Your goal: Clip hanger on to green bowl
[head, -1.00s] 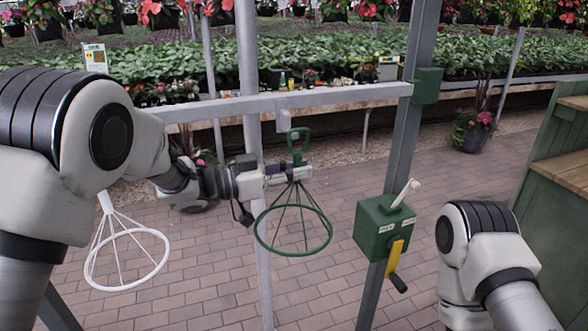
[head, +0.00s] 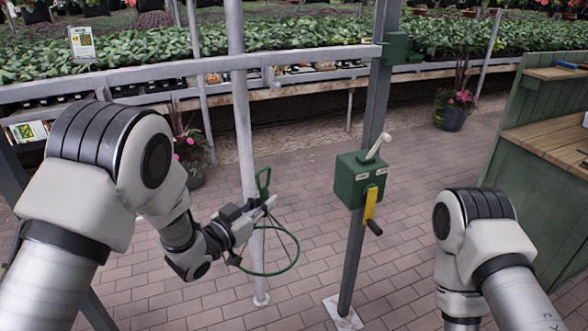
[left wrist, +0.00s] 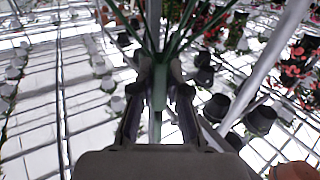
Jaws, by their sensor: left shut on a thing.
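My left gripper (head: 262,207) is shut on the green hanger at its stem. The green hanger (head: 297,256) has a loop handle above the fingers and thin spokes running down to a wide ring. It hangs tilted in front of the grey post, apart from the floor. In the left wrist view the hanger's green stem (left wrist: 156,122) runs between the two fingers of my left gripper (left wrist: 160,75), with spokes fanning out beyond them. I see no green bowl in these views. My right arm shows at the lower right, but its gripper is out of view.
A grey rail (head: 165,71) crosses behind my left arm. A green wooden bench (head: 545,150) stands at the right. The brick floor (head: 310,165) between is clear.

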